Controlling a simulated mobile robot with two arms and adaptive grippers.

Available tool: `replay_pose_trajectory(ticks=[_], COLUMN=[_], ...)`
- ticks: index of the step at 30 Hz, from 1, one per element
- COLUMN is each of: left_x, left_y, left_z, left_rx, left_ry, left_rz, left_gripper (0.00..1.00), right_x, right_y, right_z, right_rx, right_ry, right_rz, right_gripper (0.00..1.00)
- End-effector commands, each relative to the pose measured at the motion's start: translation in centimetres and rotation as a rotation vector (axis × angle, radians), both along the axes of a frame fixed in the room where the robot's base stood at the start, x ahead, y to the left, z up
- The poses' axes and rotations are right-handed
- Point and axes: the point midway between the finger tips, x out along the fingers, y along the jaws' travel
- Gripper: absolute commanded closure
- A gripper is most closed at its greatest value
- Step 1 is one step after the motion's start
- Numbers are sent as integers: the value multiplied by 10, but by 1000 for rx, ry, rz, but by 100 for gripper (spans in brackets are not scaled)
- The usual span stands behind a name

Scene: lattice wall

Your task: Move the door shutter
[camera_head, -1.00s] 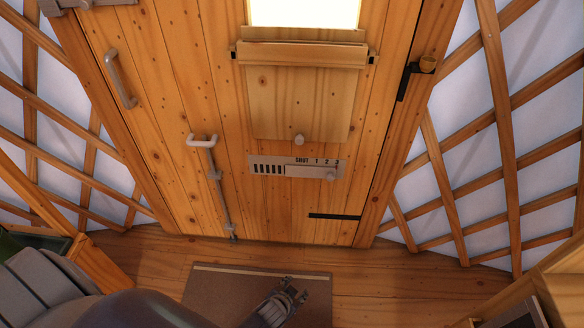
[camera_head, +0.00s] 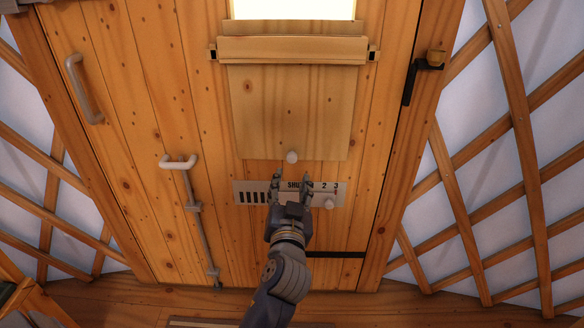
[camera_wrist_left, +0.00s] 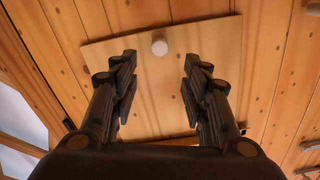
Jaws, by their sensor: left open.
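The wooden shutter panel (camera_head: 290,115) hangs flat on the plank door below the bright window, with a round white knob (camera_head: 291,157) at its lower edge. My left gripper (camera_head: 290,180) is open and empty, its fingertips just below the knob and partly in front of the metal slider plate (camera_head: 250,193) marked SHUT 1 2 3. The plate's slider knob (camera_head: 329,202) is at its right. In the left wrist view the panel (camera_wrist_left: 160,100) and knob (camera_wrist_left: 160,46) lie between the open fingers (camera_wrist_left: 160,65), apart from them. My right gripper is not in view.
A wooden rail (camera_head: 290,49) crosses the panel's top. A grey handle (camera_head: 84,88) and a bolt rod (camera_head: 200,225) are on the door's left. A black latch (camera_head: 415,78) is at the right. Lattice walls (camera_head: 510,130) flank the door.

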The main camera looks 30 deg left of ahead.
Motion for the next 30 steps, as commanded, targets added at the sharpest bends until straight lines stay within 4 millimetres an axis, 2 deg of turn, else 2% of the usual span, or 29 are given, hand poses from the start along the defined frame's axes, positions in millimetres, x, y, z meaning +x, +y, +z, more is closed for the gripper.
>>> replay_pose_trajectory(ticks=[8, 15, 21, 29, 30], left_x=[44, 79, 91, 92, 92], left_y=[21, 38, 44, 44, 44], left_z=[1, 0, 0, 0, 0], left_rx=[5, 3, 1, 0, 0], left_ry=[-1, 1, 2, 3, 3], left_rz=[-1, -1, -2, -1, -1], left_gripper=[57, 57, 57, 57, 64], right_x=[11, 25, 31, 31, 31], right_y=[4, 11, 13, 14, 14], right_z=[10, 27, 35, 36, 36], right_rx=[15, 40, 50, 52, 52], right_ry=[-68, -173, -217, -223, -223], right_rz=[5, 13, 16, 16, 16], right_gripper=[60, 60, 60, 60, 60])
